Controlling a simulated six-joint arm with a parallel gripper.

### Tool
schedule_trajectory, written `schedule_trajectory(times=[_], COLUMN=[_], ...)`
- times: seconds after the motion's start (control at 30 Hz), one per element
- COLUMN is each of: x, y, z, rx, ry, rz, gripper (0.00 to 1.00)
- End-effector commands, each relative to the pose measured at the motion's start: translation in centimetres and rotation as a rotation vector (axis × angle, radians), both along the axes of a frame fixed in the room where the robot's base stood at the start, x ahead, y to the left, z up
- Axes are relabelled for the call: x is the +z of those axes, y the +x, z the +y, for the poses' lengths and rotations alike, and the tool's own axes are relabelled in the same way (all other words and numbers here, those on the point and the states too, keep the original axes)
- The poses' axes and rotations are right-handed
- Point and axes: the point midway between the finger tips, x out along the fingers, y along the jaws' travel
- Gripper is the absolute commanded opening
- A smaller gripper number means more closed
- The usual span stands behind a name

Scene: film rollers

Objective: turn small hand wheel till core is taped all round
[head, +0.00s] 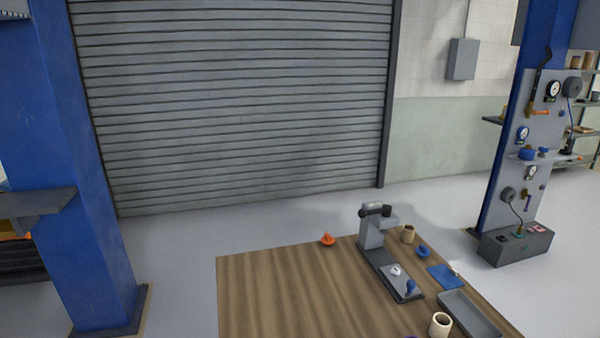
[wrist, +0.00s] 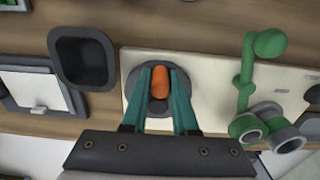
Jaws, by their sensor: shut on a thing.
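My gripper (wrist: 160,73) is in the wrist view, its two teal fingers closed on the sides of an upright orange grip (wrist: 159,82). The grip stands over a round grey disc (wrist: 133,92) that looks like the small hand wheel, on a cream plate (wrist: 205,72). My fingers hide part of the disc. To the right is a green crank-shaped arm (wrist: 246,78) with a rounded knob. Below it are a green ring-ended part (wrist: 246,127) and a grey one (wrist: 284,138). I cannot tell which is the core or how much tape it carries. My gripper does not show in the head view.
A dark tray (wrist: 60,46) lies left of the plate, and a pale square piece (wrist: 32,92) farther left. In the head view, a wooden table (head: 270,295) bears a grey machine (head: 371,237), tan cylinders and a grey tray (head: 478,322). Its left part is clear.

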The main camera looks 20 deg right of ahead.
Motion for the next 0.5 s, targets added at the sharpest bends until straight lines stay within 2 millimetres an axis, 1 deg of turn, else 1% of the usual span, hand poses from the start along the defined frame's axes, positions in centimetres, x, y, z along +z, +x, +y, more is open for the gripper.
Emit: schedule_trajectory(times=[0.3,0.5], x=[0.0,0.0], y=[1.5,1.6], z=[-0.3,-0.4], rx=[0.001,0.000], ry=[-0.001,-0.001], rz=[-0.001,0.000], gripper=[0.00,0.00])
